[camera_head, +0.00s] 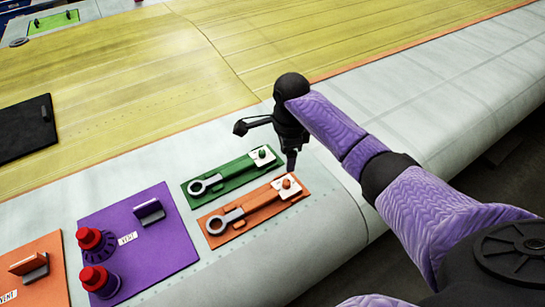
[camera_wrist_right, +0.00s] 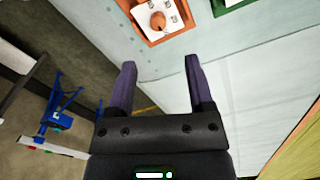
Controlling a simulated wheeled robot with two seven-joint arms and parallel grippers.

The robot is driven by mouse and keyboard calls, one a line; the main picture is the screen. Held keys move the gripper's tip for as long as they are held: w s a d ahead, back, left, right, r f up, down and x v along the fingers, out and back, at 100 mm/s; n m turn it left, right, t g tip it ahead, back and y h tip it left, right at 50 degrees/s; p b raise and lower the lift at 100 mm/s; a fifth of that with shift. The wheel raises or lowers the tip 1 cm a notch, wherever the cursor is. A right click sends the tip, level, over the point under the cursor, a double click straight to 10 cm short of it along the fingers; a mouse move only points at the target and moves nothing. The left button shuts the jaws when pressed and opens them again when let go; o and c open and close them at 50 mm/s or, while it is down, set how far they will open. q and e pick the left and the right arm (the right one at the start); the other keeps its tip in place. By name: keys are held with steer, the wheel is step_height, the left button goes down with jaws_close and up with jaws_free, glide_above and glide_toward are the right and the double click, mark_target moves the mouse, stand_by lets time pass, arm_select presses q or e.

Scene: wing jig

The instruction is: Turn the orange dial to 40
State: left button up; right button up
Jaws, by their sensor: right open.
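The orange dial (camera_head: 287,183) is a small round knob on a white plate, at the far end of an orange panel (camera_head: 240,227) on the pale wing surface. In the right wrist view the dial (camera_wrist_right: 158,20) shows near the top edge, with small marks around it too small to read. My right gripper (camera_head: 291,164) hangs above the surface close to the dial, just beyond it in the head view. In its wrist view the two purple fingers (camera_wrist_right: 160,63) are apart with nothing between them, and the dial lies ahead of the tips. My left gripper is not in view.
A green panel (camera_head: 220,181) with a similar knob (camera_head: 262,154) lies beside the orange one. A purple panel (camera_head: 160,235) with red knobs stands to the left. The wing's rounded edge drops off at the right.

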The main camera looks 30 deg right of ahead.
mark_target(287, 181)
steer(key=f, duration=0.3)
steer(key=f+b, duration=0.1)
steer(key=f, duration=0.2)
steer(key=f+b, duration=0.1)
steer(key=f, duration=0.2)
steer(key=shift+s+f, duration=0.25)
jaws_close()
